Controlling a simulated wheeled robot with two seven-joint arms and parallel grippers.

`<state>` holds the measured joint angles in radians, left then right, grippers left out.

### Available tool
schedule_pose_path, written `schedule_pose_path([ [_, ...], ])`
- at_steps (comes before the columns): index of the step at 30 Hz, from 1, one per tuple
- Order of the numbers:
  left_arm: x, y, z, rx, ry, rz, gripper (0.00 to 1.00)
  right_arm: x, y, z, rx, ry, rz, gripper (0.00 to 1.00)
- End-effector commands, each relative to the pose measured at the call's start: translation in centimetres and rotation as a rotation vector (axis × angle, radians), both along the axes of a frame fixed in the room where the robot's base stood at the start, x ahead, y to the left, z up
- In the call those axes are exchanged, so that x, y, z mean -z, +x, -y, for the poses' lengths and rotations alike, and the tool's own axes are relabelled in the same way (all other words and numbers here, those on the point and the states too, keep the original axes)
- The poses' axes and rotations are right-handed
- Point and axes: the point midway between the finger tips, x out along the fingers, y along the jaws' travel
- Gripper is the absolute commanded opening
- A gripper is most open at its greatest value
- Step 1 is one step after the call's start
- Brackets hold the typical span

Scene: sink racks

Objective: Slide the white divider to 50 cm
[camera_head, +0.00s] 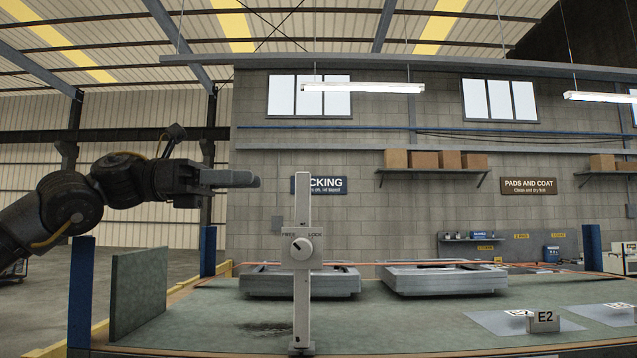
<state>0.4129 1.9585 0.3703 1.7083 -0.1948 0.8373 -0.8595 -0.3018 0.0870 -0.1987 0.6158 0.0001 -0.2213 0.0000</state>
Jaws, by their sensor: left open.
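The white divider (302,200) stands upright near the middle of the bench's front edge. It is a tall narrow post with a round knob (301,249) on a white block, below the words FREE and LOCK. Which word the knob points to is too small to tell. No 50 cm mark can be read. My left gripper (256,181) is raised in the air, left of the divider's upper part and apart from it in the picture. Its fingers point right, it is open and holds nothing. My right gripper is not in view.
The green bench top (205,312) has a dark stain left of the divider. A green upright panel (138,291) stands at the left, beside a blue post (81,292). Two grey racks (443,279) lie behind. An E2 block (543,321) sits at the right.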

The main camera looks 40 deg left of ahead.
Motion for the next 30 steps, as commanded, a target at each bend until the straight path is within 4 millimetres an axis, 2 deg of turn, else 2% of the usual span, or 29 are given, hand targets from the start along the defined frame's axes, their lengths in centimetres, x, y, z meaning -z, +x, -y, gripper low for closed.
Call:
schedule_pose_path([
  [3,0.0,1.5,1.1,0.004,0.003,-0.011,0.42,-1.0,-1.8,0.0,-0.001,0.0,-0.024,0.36],
  [7,-0.2,3.1,3.0,0.006,0.003,-0.014,0.42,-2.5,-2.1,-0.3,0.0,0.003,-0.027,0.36],
  [14,-0.3,5.5,6.3,0.003,0.003,-0.011,0.42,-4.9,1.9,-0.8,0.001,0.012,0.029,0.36],
  [17,-0.2,6.3,7.4,0.004,0.002,-0.01,0.42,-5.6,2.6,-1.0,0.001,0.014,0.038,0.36],
  [20,0.0,6.9,8.1,0.005,0.001,-0.01,0.42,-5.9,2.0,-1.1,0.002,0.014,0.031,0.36],
  [26,0.1,7.2,8.6,0.005,0.0,-0.006,0.42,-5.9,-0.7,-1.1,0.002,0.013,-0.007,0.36],
  [30,0.1,7.1,8.5,0.003,0.001,-0.006,0.42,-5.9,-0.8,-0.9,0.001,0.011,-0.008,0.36],
])
